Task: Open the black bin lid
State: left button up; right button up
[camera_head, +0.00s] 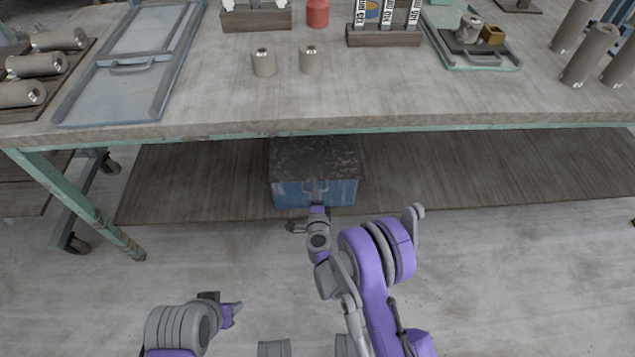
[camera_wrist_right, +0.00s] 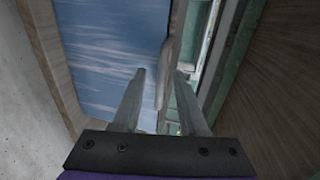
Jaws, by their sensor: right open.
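A blue bin (camera_head: 290,195) with a dark, worn black lid (camera_head: 312,157) stands on the low shelf under the workbench. The lid lies flat on it. A grey handle (camera_head: 312,187) is on the bin's front face. My right gripper (camera_head: 317,196) is at the front face, at the handle; its tips are hard to make out in the head view. In the right wrist view its two fingers (camera_wrist_right: 160,95) are apart, with a pale bar, apparently the handle (camera_wrist_right: 164,75), between them. My left gripper (camera_head: 229,311) is low and left, away from the bin; its jaws are unclear.
The workbench edge (camera_head: 400,124) overhangs the shelf (camera_head: 450,175) above the bin. The shelf is clear on both sides of the bin. A green table leg (camera_head: 80,205) stands at left. Clay cylinders (camera_head: 309,60), trays and tools are on the benchtop.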

jog(key=shift+w, duration=0.2)
jog(key=shift+s, duration=0.1)
jog(key=shift+c, duration=0.2)
grip_shut()
jog(key=shift+r, duration=0.1)
dwell(1.0)
